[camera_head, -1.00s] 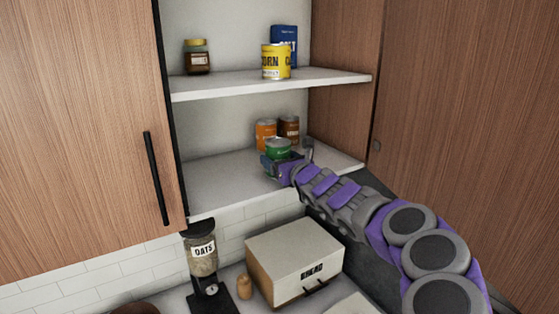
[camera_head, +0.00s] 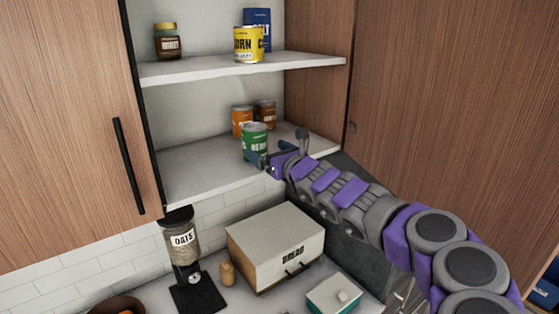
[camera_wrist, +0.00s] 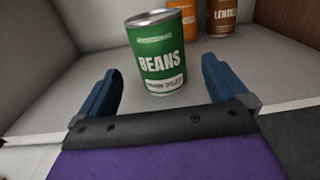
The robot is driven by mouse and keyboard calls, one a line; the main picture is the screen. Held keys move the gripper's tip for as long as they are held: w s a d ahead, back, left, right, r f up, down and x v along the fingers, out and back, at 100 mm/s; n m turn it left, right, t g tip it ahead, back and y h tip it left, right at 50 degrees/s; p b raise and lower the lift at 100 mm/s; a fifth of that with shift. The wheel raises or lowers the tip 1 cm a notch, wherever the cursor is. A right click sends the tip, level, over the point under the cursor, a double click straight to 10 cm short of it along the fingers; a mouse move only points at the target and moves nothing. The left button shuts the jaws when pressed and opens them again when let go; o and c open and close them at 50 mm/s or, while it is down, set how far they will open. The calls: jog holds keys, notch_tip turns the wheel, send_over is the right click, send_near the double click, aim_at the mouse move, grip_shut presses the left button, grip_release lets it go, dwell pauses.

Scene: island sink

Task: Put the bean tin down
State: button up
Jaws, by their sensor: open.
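The bean tin (camera_head: 255,141) is green with a silver lid and stands upright on the lower cabinet shelf (camera_head: 205,182). In the wrist view the bean tin (camera_wrist: 160,58) stands beyond the fingertips, its BEANS label facing me. My gripper (camera_head: 277,152) is open and empty at the shelf's front edge, just in front of the tin. In the wrist view its two blue fingers (camera_wrist: 162,82) are spread wide, one to each side below the tin, with a gap to it.
An orange tin (camera_head: 242,119) and a brown lentil tin (camera_head: 265,113) stand behind the bean tin. The upper shelf (camera_head: 200,72) holds a jar, a yellow corn tin and a blue package. The shelf's left part is clear. A bread box (camera_head: 275,245) and oats dispenser (camera_head: 183,250) stand below.

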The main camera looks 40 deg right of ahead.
jog(key=s, duration=0.5)
jog(key=shift+a, duration=0.25)
jog(key=shift+f, duration=0.1)
dwell(0.4)
